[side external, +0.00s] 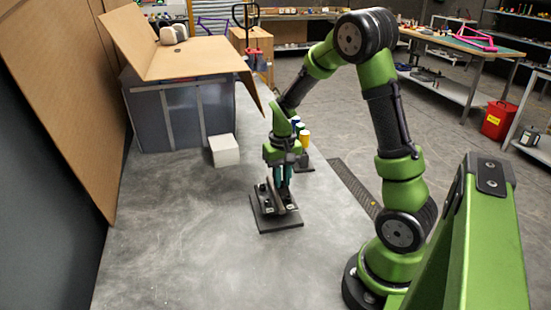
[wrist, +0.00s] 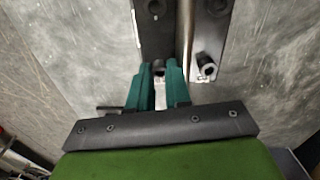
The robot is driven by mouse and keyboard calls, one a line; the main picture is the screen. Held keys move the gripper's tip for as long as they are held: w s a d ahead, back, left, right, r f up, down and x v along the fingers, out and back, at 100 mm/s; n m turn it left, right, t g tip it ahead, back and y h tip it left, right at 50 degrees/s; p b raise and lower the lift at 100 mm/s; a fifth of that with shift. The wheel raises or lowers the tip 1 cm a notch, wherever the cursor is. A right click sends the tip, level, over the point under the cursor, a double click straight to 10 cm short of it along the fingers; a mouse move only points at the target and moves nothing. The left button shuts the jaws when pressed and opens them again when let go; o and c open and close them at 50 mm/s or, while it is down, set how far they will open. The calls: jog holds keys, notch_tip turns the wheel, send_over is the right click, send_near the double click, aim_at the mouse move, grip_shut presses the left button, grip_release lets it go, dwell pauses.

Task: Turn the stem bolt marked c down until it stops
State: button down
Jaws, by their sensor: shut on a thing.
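The fixture, a dark flat base (side external: 277,226) with metal parts on it, lies on the grey bench under my gripper (side external: 284,188). In the wrist view my gripper's two teal fingers (wrist: 163,72) are close together at the lower left end of the fixture's dark block (wrist: 165,38). They are shut on a small bolt, mostly hidden between the fingertips. A socket-head bolt (wrist: 207,69) stands free to the right of the fingers. Two dark round heads or holes show at the top of the wrist view. No letter mark is legible, so I cannot tell which bolt is c.
A white block (side external: 224,151) stands behind and left of the fixture, by a grey crate (side external: 165,115) under a cardboard sheet. Several coloured bottles (side external: 304,139) stand just behind my gripper. The bench is clear left and in front.

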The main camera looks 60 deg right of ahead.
aim_at(282, 185)
jog(key=shift+s+f+m, duration=0.1)
jog(key=shift+m, duration=0.5)
jog(key=c, duration=1.1)
grip_release()
jog(key=shift+o, duration=0.2)
jog(key=shift+r, duration=0.2)
notch_tip(282, 185, up, 17)
jog(key=shift+f, duration=0.2)
